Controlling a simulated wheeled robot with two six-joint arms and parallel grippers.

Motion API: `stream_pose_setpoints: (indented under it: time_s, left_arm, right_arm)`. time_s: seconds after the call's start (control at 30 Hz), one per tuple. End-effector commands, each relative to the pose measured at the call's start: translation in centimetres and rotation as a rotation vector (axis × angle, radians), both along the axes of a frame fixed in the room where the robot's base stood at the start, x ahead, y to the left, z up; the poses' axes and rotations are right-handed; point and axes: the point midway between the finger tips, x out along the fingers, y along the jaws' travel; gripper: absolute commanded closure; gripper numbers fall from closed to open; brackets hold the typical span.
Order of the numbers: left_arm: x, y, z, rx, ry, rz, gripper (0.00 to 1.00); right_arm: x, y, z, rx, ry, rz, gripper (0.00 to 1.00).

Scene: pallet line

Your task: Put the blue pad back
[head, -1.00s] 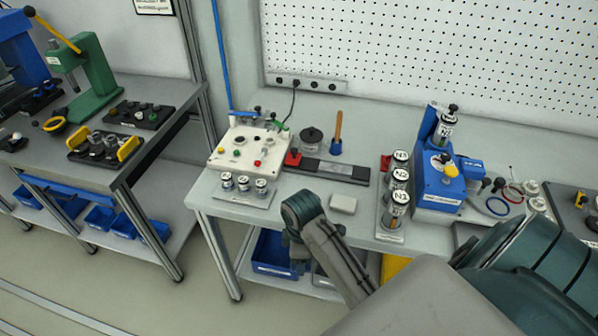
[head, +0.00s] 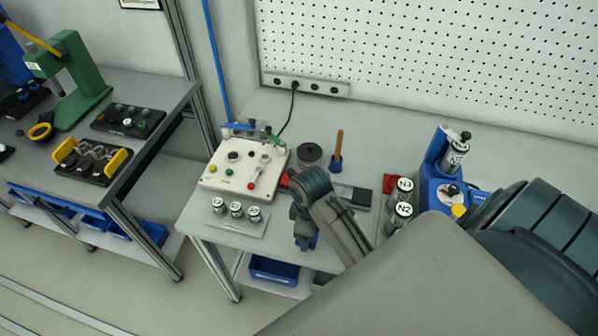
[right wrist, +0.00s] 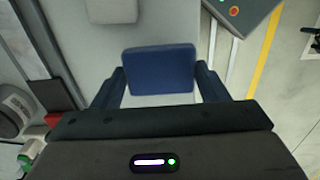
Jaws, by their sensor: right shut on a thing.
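The blue pad (right wrist: 160,70) is held between the two fingers of my right gripper (right wrist: 160,85) in the right wrist view. It looks like a flat, rounded rectangle and lies across the gap between the fingertips. In the head view my right gripper (head: 305,240) points down near the front of the middle bench, right of three small canisters. A bit of blue shows at its tip, but the pad's outline is too small to tell there. My left gripper is not in view.
The white control box (head: 242,170) stands at the back left of the bench (head: 195,212). Three canisters (head: 236,210) sit on a plate in front of it. Labelled canisters (head: 402,212) and a blue fixture (head: 441,170) stand to the right. A blue bin (head: 273,270) is below.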

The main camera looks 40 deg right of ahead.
Motion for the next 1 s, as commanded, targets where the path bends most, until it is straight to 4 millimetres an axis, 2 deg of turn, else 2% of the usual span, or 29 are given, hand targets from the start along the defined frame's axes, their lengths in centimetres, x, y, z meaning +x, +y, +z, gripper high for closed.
stream_pose_setpoints:
  time_s: [0.03,0.1,0.27,0.4,0.63,1.0]
  left_arm:
    - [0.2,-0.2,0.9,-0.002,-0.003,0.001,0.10]
    - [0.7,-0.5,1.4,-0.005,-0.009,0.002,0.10]
    - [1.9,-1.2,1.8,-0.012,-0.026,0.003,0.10]
    - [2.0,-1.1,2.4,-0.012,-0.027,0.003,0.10]
    - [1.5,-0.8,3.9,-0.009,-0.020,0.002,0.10]
    - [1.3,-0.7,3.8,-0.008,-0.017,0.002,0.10]
  right_arm:
    - [1.3,-0.2,0.5,0.000,0.000,0.000,0.54]
    - [2.6,-0.4,0.3,0.000,0.000,0.000,0.54]
    - [4.4,-0.7,-0.2,0.000,0.000,0.001,0.54]
    - [5.7,-0.9,-0.2,0.000,0.000,0.001,0.54]
    - [5.4,-0.9,-3.5,-0.001,0.001,0.000,0.54]
    - [5.4,-0.8,-4.2,0.000,0.000,0.001,0.54]
